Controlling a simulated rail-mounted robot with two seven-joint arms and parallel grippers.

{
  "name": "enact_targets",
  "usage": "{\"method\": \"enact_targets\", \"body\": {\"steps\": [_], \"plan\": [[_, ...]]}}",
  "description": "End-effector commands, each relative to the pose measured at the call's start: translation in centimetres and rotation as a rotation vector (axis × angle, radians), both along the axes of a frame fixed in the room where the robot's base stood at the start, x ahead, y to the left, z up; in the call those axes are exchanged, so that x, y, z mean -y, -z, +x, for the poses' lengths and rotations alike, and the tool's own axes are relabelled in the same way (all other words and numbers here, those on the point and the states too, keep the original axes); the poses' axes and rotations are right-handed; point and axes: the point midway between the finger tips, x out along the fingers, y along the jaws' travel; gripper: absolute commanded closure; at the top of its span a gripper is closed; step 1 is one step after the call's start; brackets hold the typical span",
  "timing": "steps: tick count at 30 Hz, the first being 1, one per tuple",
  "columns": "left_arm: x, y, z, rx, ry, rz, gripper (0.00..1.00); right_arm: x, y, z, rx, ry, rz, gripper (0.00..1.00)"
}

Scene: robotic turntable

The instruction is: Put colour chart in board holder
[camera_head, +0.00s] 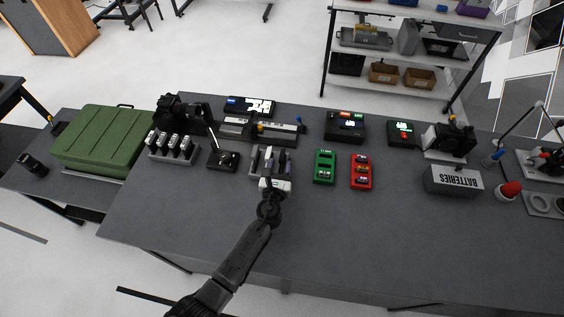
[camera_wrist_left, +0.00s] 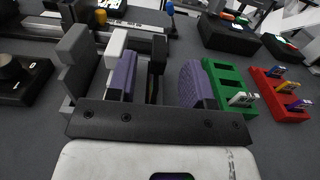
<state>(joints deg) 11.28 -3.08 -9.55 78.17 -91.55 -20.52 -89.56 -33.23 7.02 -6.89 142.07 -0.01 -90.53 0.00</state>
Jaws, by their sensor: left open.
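My left gripper (camera_head: 271,165) is open at the board holder (camera_head: 254,155), in the middle of the table. In the left wrist view its two purple-grey fingers (camera_wrist_left: 158,85) stand apart, one on each side of a thin dark upright panel (camera_wrist_left: 155,68). The holder's grey upright parts (camera_wrist_left: 76,62) show to the left, with a whitish upright piece (camera_wrist_left: 117,46) close to the left finger. I cannot tell which upright piece is the colour chart, since no coloured face shows. The gripper's body hides the lower parts. My right gripper is not in view.
Green (camera_head: 325,167) and red (camera_head: 361,171) battery trays stand to the right. A joystick box (camera_head: 222,158) and a rack of grey devices (camera_head: 173,147) stand to the left. A slide rail (camera_head: 262,131) lies behind. The table's front is clear.

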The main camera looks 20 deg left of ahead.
Motion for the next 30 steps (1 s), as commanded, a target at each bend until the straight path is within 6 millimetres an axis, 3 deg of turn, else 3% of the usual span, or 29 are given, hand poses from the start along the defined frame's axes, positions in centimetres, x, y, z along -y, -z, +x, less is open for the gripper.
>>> {"method": "enact_targets", "body": {"steps": [3,9,18,30], "plan": [[-0.4,0.1,1.8,0.001,-0.002,0.0,0.53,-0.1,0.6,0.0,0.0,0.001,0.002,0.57],[-0.7,0.1,3.4,0.001,0.0,-0.001,0.53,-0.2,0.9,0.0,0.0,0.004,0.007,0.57],[-0.8,0.0,3.7,0.001,0.0,-0.001,0.53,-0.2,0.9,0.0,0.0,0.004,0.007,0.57],[-0.8,0.1,3.6,0.001,-0.001,-0.001,0.92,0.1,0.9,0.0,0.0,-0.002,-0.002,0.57]]}}
